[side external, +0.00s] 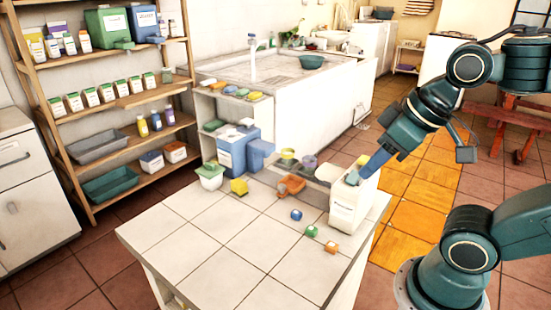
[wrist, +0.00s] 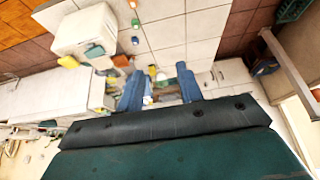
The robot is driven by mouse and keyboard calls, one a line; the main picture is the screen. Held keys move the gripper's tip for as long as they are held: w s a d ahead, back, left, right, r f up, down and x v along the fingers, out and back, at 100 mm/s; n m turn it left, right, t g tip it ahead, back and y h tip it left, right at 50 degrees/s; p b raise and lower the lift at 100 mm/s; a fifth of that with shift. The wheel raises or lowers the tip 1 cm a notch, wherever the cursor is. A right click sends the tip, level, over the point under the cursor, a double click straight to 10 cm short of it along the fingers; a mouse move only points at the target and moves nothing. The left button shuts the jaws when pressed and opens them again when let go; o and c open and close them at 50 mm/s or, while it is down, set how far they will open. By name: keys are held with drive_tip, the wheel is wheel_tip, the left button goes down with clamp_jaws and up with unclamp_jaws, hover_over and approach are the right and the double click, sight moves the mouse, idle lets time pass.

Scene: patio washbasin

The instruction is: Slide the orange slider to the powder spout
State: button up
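A small orange piece (side external: 330,247) lies at the right front of the tiled table (side external: 215,240), in line with a green piece (side external: 311,231) and a blue piece (side external: 296,215). A larger orange tray-like piece (side external: 291,184) lies farther back; I cannot tell which is the slider. A blue box dispenser (side external: 236,150) has a blue spout (side external: 260,148) on its right. A white dispenser (side external: 348,208) with a green part stands at the table's right edge. My gripper (side external: 360,174) appears beside its top. In the wrist view my gripper (wrist: 160,88) has its blue fingers apart, with nothing clearly held.
Small yellow and purple bowls (side external: 309,161) are behind the orange tray. A wooden shelf (side external: 110,105) is at left, a basin counter (side external: 290,95) behind. The table's left front is clear.

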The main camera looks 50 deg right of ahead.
drive_tip(key=shift+o, duration=0.6)
drive_tip(key=g, duration=0.6)
hover_over(282, 185)
wheel_tip(282, 185, down, 14)
drive_tip(key=shift+f, duration=0.25)
drive_tip(key=shift+f, duration=0.1)
wheel_tip(282, 185, down, 14)
drive_tip(key=shift+r, duration=0.25)
